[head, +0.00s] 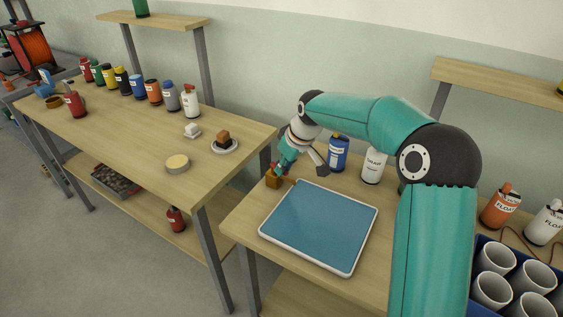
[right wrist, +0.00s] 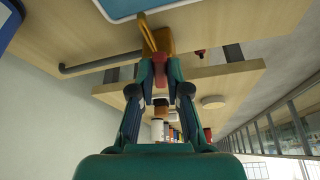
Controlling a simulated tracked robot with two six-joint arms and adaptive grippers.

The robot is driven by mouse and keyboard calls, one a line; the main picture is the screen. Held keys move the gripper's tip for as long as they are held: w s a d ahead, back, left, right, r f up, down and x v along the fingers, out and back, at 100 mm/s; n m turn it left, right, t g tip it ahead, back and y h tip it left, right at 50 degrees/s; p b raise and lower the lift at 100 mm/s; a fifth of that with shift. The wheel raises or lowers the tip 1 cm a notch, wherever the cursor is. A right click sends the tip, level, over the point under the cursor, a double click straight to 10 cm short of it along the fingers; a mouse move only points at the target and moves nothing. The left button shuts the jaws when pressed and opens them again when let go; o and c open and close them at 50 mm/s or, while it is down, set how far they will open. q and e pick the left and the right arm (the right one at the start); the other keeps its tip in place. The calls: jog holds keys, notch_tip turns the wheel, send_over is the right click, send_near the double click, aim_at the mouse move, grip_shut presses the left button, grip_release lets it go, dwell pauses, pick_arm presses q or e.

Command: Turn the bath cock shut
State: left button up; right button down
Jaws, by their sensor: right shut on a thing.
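The bath (head: 320,225) is a shallow square tray with a white rim and a blue surface, standing on the right bench. A small orange-brown cock body (head: 272,182) sits at the bath's far left corner, near the bench edge. It also shows in the right wrist view (right wrist: 159,40), with a thin yellowish bar rising from it towards the bath. My right gripper (head: 281,173) reaches down onto the cock, and its fingers (right wrist: 160,66) are closed around a reddish part beside the orange body. The fingers partly hide that part, so its angle is unclear. My left gripper is not in view.
A blue bottle (head: 338,153) and a white bottle (head: 373,166) stand behind the bath. A blue crate of white cups (head: 491,290) is at the lower right. The left bench (head: 120,135) carries several bottles and small dishes, across a narrow gap.

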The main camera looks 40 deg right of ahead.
jog(key=shift+w+d+r+n+y+p, duration=0.1)
jog(key=shift+d+n+y+p, duration=0.25)
jog(key=shift+n, duration=0.35)
jog(key=shift+w+d+r+n+y+p, duration=0.1)
jog(key=shift+d+n+y+p, duration=0.15)
jog(key=shift+n, duration=0.45)
jog(key=c, duration=1.1)
grip_release()
jog(key=shift+f, duration=0.15)
jog(key=shift+c, duration=0.2)
jog(key=shift+a, duration=0.1)
jog(key=v, duration=1.2)
jog(key=shift+w, duration=0.2)
